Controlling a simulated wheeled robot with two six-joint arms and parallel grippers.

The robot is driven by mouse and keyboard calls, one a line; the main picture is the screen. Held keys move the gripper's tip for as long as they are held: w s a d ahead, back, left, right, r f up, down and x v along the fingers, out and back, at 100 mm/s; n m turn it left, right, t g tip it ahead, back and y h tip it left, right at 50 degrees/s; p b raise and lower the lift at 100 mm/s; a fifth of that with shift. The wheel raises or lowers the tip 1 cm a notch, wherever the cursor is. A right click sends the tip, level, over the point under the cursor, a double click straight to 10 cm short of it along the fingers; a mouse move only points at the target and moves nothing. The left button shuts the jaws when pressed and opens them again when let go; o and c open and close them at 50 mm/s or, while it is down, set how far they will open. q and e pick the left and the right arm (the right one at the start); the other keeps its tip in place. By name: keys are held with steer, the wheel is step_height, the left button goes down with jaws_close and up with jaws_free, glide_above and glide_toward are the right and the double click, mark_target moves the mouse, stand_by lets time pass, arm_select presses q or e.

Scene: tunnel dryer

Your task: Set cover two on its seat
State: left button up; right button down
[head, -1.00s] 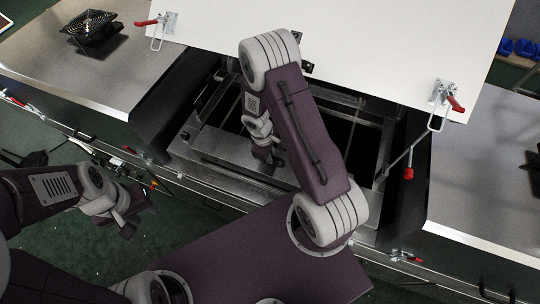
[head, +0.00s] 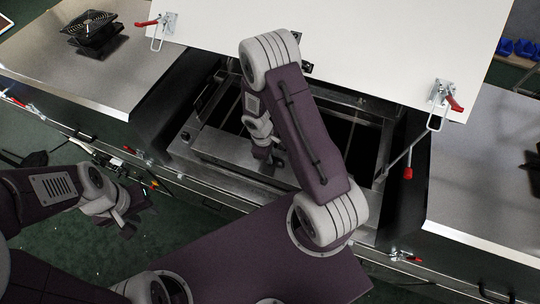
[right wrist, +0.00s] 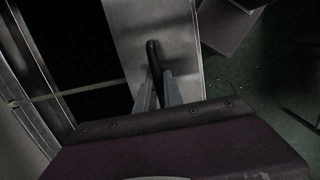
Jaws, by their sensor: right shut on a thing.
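A flat grey metal plate with a black handle, taken as cover two (head: 225,148), lies across the near part of the open dryer bay. In the right wrist view the plate (right wrist: 185,45) shows beside a dark opening. My right gripper (head: 275,160) is low over the plate, and in the right wrist view its two fingers (right wrist: 158,90) are closed on the black handle (right wrist: 153,55). Whether the plate rests flat on its seat cannot be told. My left gripper (head: 130,212) is away to the left over the floor, its jaws unclear.
A white raised lid (head: 350,40) with red-handled clamps stands behind the bay. A red-tipped rod (head: 408,172) is at the bay's right. Steel counters flank it; a black fan (head: 92,35) sits on the left one. Dark open slots (head: 335,130) show inside the bay.

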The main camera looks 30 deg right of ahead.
steer(key=shift+f+b, duration=1.25)
steer(key=shift+b, duration=0.05)
stand_by(0.4)
steer(key=c, duration=1.4)
jaws_free()
steer(key=r, duration=0.3)
steer(key=a+r, duration=0.1)
steer(key=r, duration=0.5)
steer(key=shift+w+a, duration=0.2)
steer(key=shift+w, duration=0.05)
steer(key=shift+b, duration=0.3)
